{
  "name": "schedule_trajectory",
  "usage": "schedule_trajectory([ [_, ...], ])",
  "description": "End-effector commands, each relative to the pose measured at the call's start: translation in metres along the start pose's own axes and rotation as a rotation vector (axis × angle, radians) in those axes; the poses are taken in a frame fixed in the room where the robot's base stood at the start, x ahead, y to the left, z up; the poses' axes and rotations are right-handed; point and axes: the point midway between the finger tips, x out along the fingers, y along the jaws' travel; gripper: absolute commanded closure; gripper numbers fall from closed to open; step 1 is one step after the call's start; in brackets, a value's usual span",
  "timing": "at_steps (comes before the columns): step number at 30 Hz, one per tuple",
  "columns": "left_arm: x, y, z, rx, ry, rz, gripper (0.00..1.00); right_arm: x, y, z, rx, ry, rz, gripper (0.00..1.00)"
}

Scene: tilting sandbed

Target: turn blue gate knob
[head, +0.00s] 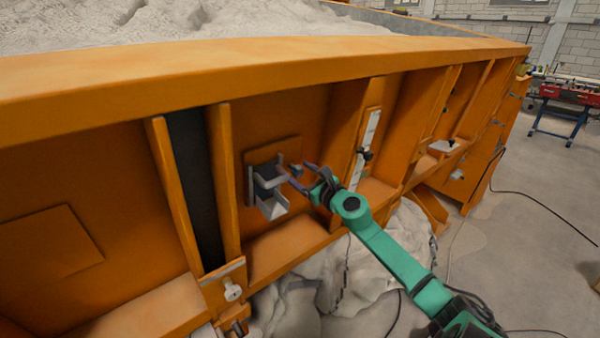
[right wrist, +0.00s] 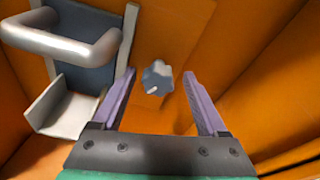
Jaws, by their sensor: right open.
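The blue-grey gate knob (right wrist: 157,78) shows in the right wrist view, on an orange plate, with a small pale mark on its lower left side. It also shows small in the head view (head: 296,170), on the side of the orange sandbed. My right gripper (right wrist: 160,82) is open, with its two purple fingers pointing at the plate, one on each side of the knob in the picture. I cannot tell whether the fingertips reach level with the knob. In the head view my right gripper (head: 299,174) is close in front of the plate. My left gripper is not in view.
A metal chute with a bar handle (right wrist: 70,45) stands just left of the knob, close to the left finger. Orange upright ribs (head: 225,180) flank the bay. A white scale strip (head: 370,130) with a black knob is to the right.

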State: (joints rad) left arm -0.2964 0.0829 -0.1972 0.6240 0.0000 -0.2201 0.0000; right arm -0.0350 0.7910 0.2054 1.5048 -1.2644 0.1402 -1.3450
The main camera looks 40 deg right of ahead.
Motion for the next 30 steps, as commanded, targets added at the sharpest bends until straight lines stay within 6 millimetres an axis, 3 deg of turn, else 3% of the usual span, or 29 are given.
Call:
schedule_trajectory([
  [4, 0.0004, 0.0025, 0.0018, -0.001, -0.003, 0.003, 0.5, -0.0001, 0.0003, -0.0002, 0.0, 0.0, 0.0, 0.24],
  [5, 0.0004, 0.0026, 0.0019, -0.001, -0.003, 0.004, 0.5, -0.0002, 0.0002, -0.0003, 0.0, 0.0, 0.0, 0.28],
  [9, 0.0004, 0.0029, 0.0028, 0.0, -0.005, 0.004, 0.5, -0.0003, 0.0002, -0.0002, 0.001, 0.0, 0.0, 0.82],
  [11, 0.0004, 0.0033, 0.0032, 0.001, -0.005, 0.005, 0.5, -0.0004, 0.0003, -0.0004, 0.001, 0.0, 0.001, 1.0],
  [20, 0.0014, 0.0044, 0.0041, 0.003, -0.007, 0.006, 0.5, -0.0005, 0.0005, -0.0014, 0.023, 0.002, 0.005, 1.0],
  [30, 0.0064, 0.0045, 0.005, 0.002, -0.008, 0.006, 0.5, -0.0005, 0.001, -0.0026, 0.197, 0.003, 0.038, 1.0],
])
